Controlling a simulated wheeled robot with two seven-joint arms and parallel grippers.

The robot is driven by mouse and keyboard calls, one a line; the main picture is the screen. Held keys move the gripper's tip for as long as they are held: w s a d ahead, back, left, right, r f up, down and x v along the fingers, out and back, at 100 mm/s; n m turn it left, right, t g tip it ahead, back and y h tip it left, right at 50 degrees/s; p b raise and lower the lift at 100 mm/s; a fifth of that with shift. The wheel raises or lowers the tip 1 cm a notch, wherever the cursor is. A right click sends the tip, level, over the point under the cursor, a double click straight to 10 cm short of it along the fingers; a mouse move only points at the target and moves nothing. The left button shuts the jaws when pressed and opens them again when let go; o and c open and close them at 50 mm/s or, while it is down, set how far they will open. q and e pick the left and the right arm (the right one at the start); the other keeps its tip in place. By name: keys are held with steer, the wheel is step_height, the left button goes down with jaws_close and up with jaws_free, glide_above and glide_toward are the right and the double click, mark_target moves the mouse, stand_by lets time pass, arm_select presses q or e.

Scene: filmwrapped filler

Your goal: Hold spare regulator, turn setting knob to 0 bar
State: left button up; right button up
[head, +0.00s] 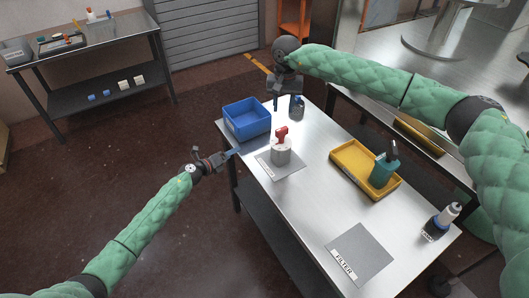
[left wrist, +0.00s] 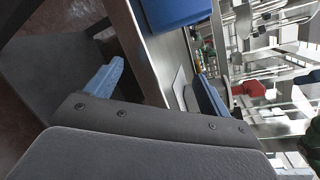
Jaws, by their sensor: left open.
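I cannot tell for sure which item is the spare regulator. A small dark grey upright object (head: 297,107) stands at the far end of the metal table, beside the blue bin. My right gripper (head: 276,103) points down just left of it; whether its fingers are apart is too small to tell. A dark-bodied item with a pale top (head: 441,222) stands at the table's right corner. My left gripper (head: 231,155) is at the table's left edge, open and empty; its spread blue fingers (left wrist: 158,85) show in the left wrist view.
The blue bin (head: 247,131) stands at the far left corner. A pale cylinder with a red top (head: 281,151) stands on a grey labelled mat. A yellow tray (head: 350,176) holds a teal, black-topped item (head: 383,171). Another grey labelled mat (head: 359,254) lies empty. The table's middle is clear.

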mark_target(281, 148)
arm_select(q)
step_height(281, 148, up, 6)
steer(key=w+d+m+g+h, duration=0.1)
steer(key=d+m+g, duration=0.1)
steer(key=m, duration=0.3)
steer(key=s+d+m, duration=0.1)
steer(key=d+m, duration=0.1)
steer(key=d, duration=0.2)
steer(key=s+d+r+m+g, duration=0.1)
steer(key=s+d+m, duration=0.1)
steer(key=d+m, duration=0.1)
steer(key=s+d+m, duration=0.2)
steer(key=d+m, duration=0.1)
steer(key=d, duration=0.3)
steer(key=shift+s+r+g+h, duration=0.15)
steer(key=shift+r+g+h, duration=0.15)
steer(key=shift+r, duration=0.05)
steer(key=shift+d+m, duration=0.2)
steer(key=shift+m, duration=0.1)
steer(key=shift+x, duration=3.7)
steer(key=shift+c, duration=0.2)
steer(key=c, duration=1.4)
steer(key=o, duration=0.7)
steer(key=shift+c, duration=0.2)
steer(key=c, duration=0.5)
